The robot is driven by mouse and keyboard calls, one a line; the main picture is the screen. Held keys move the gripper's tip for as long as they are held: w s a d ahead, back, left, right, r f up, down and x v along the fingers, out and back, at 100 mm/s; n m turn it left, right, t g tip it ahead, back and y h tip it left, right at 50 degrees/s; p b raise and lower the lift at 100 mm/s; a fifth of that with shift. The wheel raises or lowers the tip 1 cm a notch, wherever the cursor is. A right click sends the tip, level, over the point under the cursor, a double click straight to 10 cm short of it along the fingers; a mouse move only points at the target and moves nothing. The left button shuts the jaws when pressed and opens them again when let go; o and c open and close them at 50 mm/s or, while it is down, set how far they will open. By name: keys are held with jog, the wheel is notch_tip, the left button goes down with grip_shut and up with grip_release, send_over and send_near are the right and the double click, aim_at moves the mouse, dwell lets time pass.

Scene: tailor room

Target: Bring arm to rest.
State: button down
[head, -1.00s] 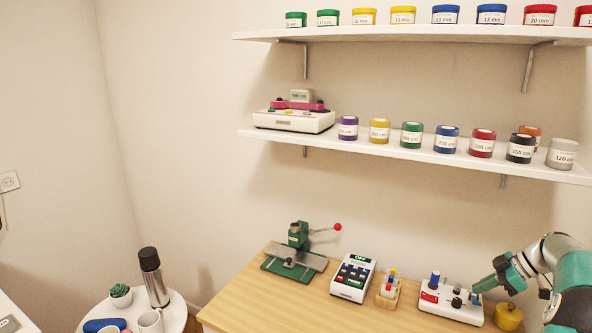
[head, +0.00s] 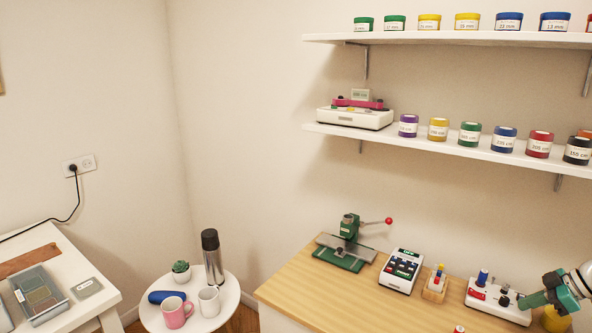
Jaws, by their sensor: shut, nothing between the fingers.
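My gripper (head: 527,300) shows at the lower right edge of the head view, at the end of my teal and grey arm. Its fingers are shut and hold nothing. It is in front of or above the right end of a white device with a red panel and several knobs (head: 497,303); I cannot tell whether it touches the device. A yellow object (head: 556,319) is partly hidden below my arm. Most of the arm is cut off by the picture edge.
The wooden table (head: 310,292) holds a green press (head: 345,246) and a keypad device (head: 400,272). Two wall shelves (head: 440,148) with jars are above. A round white table (head: 235,294) with mugs and a flask stands left, beside a white table (head: 75,260).

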jog(key=a+r+m+g+h, duration=0.1)
jog(key=a+r, duration=0.4)
jog(key=a, duration=0.5)
jog(key=a+r+m+g+h, duration=0.15)
jog(key=a+r, duration=0.25)
jog(key=a, duration=0.6)
jog(key=a+r+m+h, duration=0.2)
jog(key=a+r, duration=0.3)
jog(key=a, duration=0.4)
jog(key=s+a+f+m+t+h, duration=0.2)
jog(key=s+a+m, duration=0.3)
jog(key=s+a, duration=1.4)
jog(key=shift+s+a+f+t, duration=0.15)
jog(key=shift+s+a+t, duration=0.1)
jog(key=shift+t, duration=0.2)
jog(key=shift+d+m, duration=0.15)
jog(key=shift+m, duration=0.2)
